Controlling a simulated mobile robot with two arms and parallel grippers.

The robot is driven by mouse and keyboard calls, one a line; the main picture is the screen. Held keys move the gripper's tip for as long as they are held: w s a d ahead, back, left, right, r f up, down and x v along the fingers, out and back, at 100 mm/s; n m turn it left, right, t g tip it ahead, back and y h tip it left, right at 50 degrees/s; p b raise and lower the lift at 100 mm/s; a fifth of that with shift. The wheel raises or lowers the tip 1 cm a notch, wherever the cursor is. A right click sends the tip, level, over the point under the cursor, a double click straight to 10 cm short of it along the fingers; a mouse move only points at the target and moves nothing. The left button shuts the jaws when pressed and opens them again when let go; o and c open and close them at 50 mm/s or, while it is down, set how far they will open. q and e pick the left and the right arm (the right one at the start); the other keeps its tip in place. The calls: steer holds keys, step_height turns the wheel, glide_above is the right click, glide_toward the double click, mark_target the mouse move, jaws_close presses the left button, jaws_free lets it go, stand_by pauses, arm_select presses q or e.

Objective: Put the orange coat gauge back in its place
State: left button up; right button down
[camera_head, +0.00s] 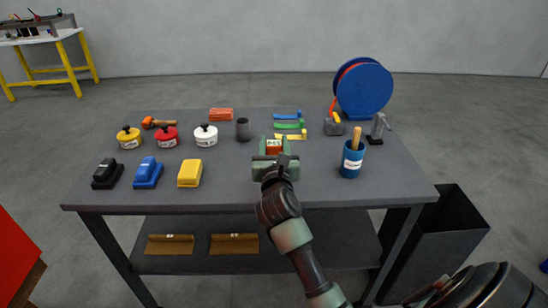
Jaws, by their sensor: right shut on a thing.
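My right gripper (273,150) is over the right-centre of the grey workbench (225,185). It is shut on a small orange block, which I take to be the orange coat gauge (273,147). The block shows between the green fingers; its lower part is hidden by the gripper. I cannot tell whether it touches the bench top. Just behind it lie a blue tool (287,115), a green tool (288,125) and a yellow tool (290,136) in a column. My left gripper is not in view.
To the right are a blue cup (352,160) and a blue reel (364,88). A dark bin (435,240) stands beside the bench. The front centre is clear.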

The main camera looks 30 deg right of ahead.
steer(key=shift+f+b, duration=0.4)
steer(key=shift+f, duration=1.6)
steer(key=c, duration=0.8)
jaws_free()
steer(key=shift+f, duration=0.1)
